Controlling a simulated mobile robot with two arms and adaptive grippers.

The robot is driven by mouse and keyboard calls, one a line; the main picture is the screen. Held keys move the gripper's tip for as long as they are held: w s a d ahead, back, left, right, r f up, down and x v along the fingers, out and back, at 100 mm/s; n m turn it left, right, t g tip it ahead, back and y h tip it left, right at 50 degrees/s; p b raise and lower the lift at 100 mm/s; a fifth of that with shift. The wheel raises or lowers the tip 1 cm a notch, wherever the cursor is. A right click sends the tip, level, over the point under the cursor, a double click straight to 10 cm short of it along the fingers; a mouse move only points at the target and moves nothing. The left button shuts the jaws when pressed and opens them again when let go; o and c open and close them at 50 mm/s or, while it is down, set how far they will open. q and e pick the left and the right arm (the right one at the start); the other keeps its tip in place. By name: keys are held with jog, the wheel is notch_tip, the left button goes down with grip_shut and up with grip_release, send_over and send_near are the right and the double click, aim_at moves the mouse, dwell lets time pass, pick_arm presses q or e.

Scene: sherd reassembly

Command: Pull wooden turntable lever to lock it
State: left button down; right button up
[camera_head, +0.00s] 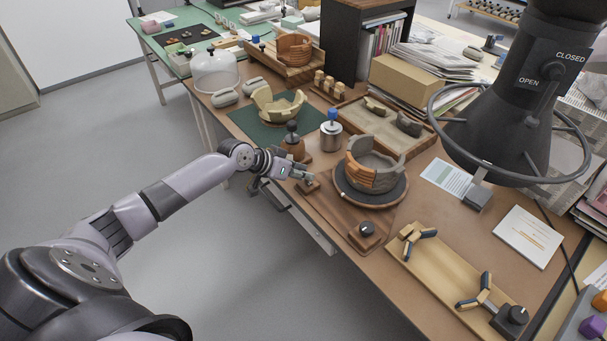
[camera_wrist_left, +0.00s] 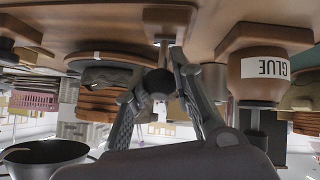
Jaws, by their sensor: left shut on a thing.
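The wooden turntable (camera_head: 330,205) stands near the bench's front edge. Its dark round plate (camera_head: 372,196) carries a partly rebuilt grey and orange pot (camera_head: 374,172). My left gripper (camera_head: 302,176) is at the small wooden block (camera_head: 309,187) on the left end of the turntable base. In the left wrist view, which is upside down, my left gripper (camera_wrist_left: 160,76) is shut on the dark round lever knob (camera_wrist_left: 158,85), with a finger on each side. In the head view the fingers hide this knob. My right gripper is out of view.
A brown glue bottle (camera_wrist_left: 262,68) stands close beside my left gripper; it also shows in the head view (camera_head: 292,147). A metal can with a blue knob (camera_head: 331,135) is behind. A wooden clamp board (camera_head: 440,272) lies to the right.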

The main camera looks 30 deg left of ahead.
pick_arm(q)
jog(key=shift+a+r+t, duration=0.1)
jog(key=shift+t, duration=0.2)
jog(key=c, duration=1.3)
grip_release()
jog(key=shift+c, duration=0.2)
jog(key=v, duration=1.2)
